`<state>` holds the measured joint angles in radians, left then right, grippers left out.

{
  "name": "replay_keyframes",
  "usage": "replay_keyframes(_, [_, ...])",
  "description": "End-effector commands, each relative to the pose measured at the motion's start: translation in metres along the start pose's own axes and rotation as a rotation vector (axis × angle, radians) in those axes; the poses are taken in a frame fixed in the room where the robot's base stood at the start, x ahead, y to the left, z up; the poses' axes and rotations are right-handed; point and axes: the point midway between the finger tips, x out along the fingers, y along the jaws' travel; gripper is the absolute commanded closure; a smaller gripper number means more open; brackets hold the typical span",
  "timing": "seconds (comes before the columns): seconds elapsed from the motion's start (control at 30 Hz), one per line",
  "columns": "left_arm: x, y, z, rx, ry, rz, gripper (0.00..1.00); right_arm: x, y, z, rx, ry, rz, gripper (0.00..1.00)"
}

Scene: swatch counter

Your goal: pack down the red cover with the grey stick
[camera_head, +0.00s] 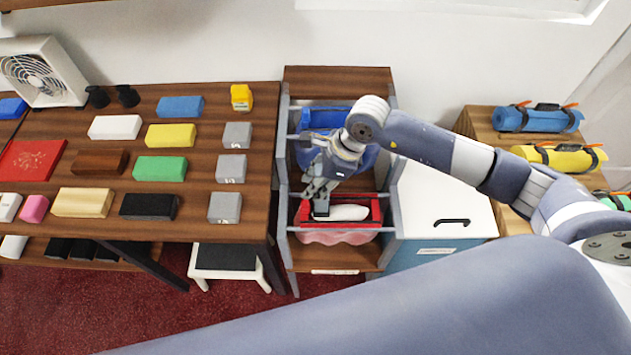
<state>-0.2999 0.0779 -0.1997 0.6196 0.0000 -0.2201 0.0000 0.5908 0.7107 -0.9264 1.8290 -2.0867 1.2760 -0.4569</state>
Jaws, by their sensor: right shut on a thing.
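The red cover (376,212) appears as a red rectangular rim in the middle rack, with pale pinkish material (337,238) hanging below it. A white rounded thing (348,213) lies inside the rim. My right gripper (319,192) reaches down over the left part of the red rim and is shut on a small dark grey piece (321,209), which seems to be the grey stick. Most of this piece is hidden by the fingers, and I cannot tell whether it touches the white thing. My left gripper is out of view.
A blue bin (322,117) sits behind the red one, between the rack's grey posts (282,170). Left, a wooden table (110,222) holds coloured blocks and grey weights (231,168). A white cabinet (445,195) stands right. My large arm link crosses the foreground.

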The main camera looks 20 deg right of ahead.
Motion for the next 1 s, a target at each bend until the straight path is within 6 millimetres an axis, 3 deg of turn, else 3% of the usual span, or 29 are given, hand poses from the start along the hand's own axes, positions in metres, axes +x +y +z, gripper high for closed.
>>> replay_keyframes(1.0, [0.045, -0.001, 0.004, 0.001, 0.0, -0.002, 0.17, 0.044, -0.001, -0.019, 0.0, -0.001, -0.001, 0.91])
